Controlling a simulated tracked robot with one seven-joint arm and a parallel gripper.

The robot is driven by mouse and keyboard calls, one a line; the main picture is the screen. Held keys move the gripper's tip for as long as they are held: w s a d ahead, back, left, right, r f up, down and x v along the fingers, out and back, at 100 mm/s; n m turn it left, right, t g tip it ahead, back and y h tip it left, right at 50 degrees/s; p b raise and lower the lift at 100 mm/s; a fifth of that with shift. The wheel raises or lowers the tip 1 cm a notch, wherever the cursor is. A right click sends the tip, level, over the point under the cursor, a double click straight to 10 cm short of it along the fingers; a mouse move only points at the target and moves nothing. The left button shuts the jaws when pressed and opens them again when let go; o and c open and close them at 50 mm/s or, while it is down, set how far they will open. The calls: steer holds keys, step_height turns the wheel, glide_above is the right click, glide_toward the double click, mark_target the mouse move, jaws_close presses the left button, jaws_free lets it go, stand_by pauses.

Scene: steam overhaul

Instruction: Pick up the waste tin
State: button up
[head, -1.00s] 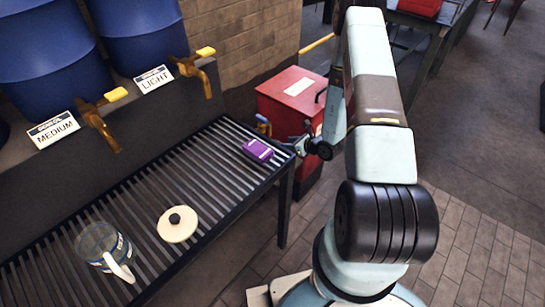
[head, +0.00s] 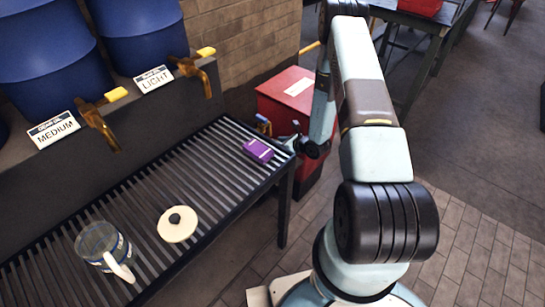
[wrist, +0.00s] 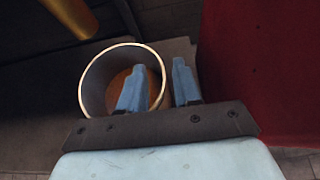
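The waste tin (wrist: 91,93) shows in the wrist view as a round, open-topped tin with a bright rim and a brownish inside. My gripper (wrist: 158,66) is open, with its two blue fingers apart. The left finger overlaps the tin's opening and the right finger lies just right of its rim. I cannot tell how deep the fingers are or whether they touch the wall. In the head view I cannot make out the tin; my arm's end is by the far end of the slatted rack, largely hidden.
A red bin (head: 288,84) stands beyond the slatted rack (head: 210,165); a red surface (wrist: 262,75) is close on the right in the wrist view. On the rack are a purple box (head: 258,151), a cream lid (head: 177,226) and a glass jug (head: 98,243). Brass taps (head: 98,122) hang above.

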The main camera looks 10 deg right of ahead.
jaws_close()
stand_by(1.1)
